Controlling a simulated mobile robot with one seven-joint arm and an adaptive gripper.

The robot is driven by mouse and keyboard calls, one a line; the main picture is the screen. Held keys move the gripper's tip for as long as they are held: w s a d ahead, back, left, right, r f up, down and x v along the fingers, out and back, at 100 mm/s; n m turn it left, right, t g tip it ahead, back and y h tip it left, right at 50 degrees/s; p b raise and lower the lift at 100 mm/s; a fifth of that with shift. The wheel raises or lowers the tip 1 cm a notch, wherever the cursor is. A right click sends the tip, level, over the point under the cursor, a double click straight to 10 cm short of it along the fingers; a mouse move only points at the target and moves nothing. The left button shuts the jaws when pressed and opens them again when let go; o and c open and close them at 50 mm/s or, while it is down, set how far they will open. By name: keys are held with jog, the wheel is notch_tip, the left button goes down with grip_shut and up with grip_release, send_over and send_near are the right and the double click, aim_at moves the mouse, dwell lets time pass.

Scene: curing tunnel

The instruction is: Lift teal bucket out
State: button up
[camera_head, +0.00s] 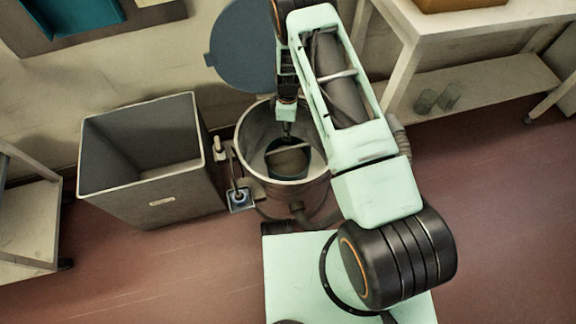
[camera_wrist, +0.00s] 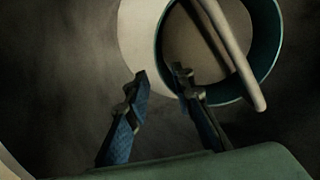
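The teal bucket (camera_wrist: 268,48) stands inside the round metal drum (camera_head: 246,137); in the head view the bucket (camera_head: 291,177) sits low in it. Its pale bail handle (camera_wrist: 226,48) crosses the bucket's mouth slantwise in the wrist view. My gripper (camera_wrist: 160,76) is open with a clear gap between its fingers. In the wrist view the right finger overlaps the bucket's near left rim and the left finger lies outside it. I cannot tell whether either touches. In the head view my gripper (camera_head: 287,131) points down into the drum above the bucket.
The drum's blue-grey lid (camera_head: 243,50) stands open behind it. A grey open bin (camera_head: 160,185) is to the left, with a small pedestal switch (camera_head: 240,198) between. A white shelf table (camera_head: 470,50) is at right, a cart (camera_head: 25,225) at far left.

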aim_at(287, 143)
jog(key=f, duration=0.1)
jog(key=f+b, duration=0.1)
jog(key=f, duration=0.2)
jog(key=shift+s+a+f, duration=0.15)
jog(key=shift+s+f, duration=0.1)
jog(key=shift+s, duration=0.05)
grip_shut()
jog(key=shift+r, duration=0.1)
